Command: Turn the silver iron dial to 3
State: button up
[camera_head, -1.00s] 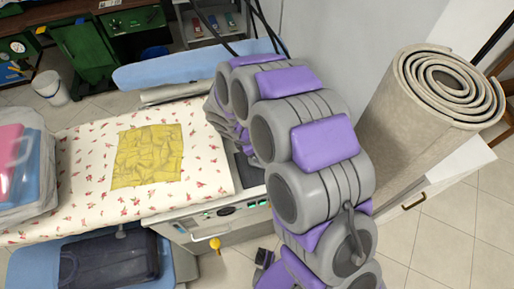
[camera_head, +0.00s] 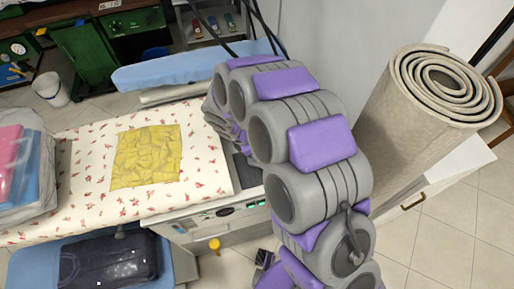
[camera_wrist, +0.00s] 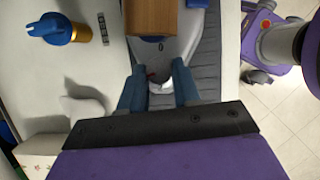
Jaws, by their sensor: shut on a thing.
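In the wrist view the silver iron (camera_wrist: 184,42) lies on a grey ribbed pad, with a brown wooden handle (camera_wrist: 155,18) at the top. My gripper (camera_wrist: 157,72) has its two blue fingers on either side of the iron's pale rounded end, where the dial sits. The fingers are closed in on the dial, with a small dark reddish mark between them. The dial is mostly hidden and no number on it can be read. In the head view my arm hides the gripper and the iron.
A blue-topped gold bottle (camera_wrist: 65,29) stands left of the iron in the wrist view. In the head view a yellow cloth (camera_head: 146,156) lies on the floral ironing board (camera_head: 85,190). A rolled beige carpet (camera_head: 415,130) stands at the right. Tiled floor shows in front.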

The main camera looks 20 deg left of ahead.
jog(key=shift+d+r+m+p, duration=0.15)
jog(key=shift+m+p, duration=0.15)
jog(key=shift+p, duration=0.2)
jog(key=shift+m+g+h+p, duration=0.3)
jog(key=shift+m+p, duration=0.3)
jog(key=shift+p, duration=0.15)
jog(key=shift+w+m+g+p, duration=0.1)
jog(key=shift+m+g+p, duration=0.3)
jog(key=shift+m+p, duration=0.8)
jog(key=m+g+p, duration=0.1)
jog(key=m, duration=0.2)
jog(key=shift+p, duration=0.3)
jog(key=shift+m+g+p, duration=0.35)
jog(key=shift+m+g, duration=0.15)
jog(key=shift+m, duration=0.4)
jog(key=shift+m, duration=0.3)
jog(key=o, duration=1)
jog(key=shift+o, duration=0.2)
